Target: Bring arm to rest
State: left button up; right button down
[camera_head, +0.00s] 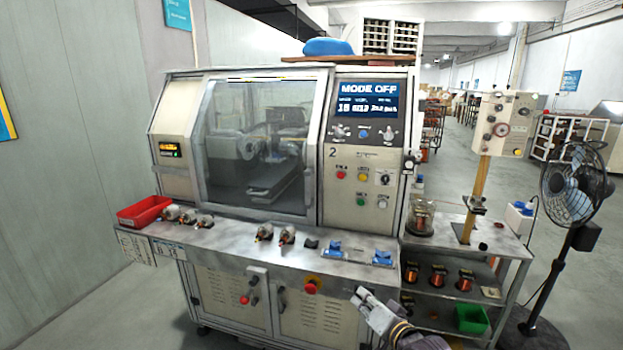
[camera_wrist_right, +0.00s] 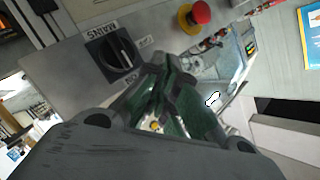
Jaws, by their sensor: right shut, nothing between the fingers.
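My right gripper (camera_head: 362,296) shows at the bottom of the head view, in front of the winding machine (camera_head: 290,235) and below its shelf edge. Its fingers are shut with nothing between them. It looks apart from the machine front. In the right wrist view the dark fingers (camera_wrist_right: 168,85) point toward the machine panel, near a black rotary switch (camera_wrist_right: 112,54) marked MAINS and a red stop knob (camera_wrist_right: 200,13). My left gripper is in neither view.
The machine's screen (camera_head: 364,102) reads MODE OFF. Its shelf carries a red bin (camera_head: 145,211), several armatures and blue fixtures (camera_head: 382,257). A side cart (camera_head: 490,240) with copper spools and a fan (camera_head: 575,190) stand at right. Floor is bare at left.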

jog(key=s+d+f+n+g+h, duration=0.25)
jog(key=s+f+g, duration=0.2)
jog(key=s, duration=0.45)
jog(key=s+d+f+n+g+h, duration=0.25)
jog(key=s+f, duration=0.25)
jog(key=s, duration=0.5)
jog(key=s+d+f+n+g+h, duration=0.1)
jog(key=s+d+f+g, duration=0.35)
jog(key=s, duration=0.45)
notch_tip(320, 180, down, 34)
jog(key=s, duration=0.3)
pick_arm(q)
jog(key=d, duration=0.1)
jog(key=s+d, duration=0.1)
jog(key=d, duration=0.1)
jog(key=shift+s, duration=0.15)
pick_arm(e)
jog(key=s+d+f+g, duration=0.1)
jog(key=s+d+f, duration=0.2)
jog(key=s+f, duration=1.6)
jog(key=s, duration=0.3)
jog(key=shift+d+f+n, duration=0.15)
jog(key=shift+n, duration=0.25)
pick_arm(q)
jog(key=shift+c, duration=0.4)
pick_arm(e)
jog(key=shift+g, duration=0.25)
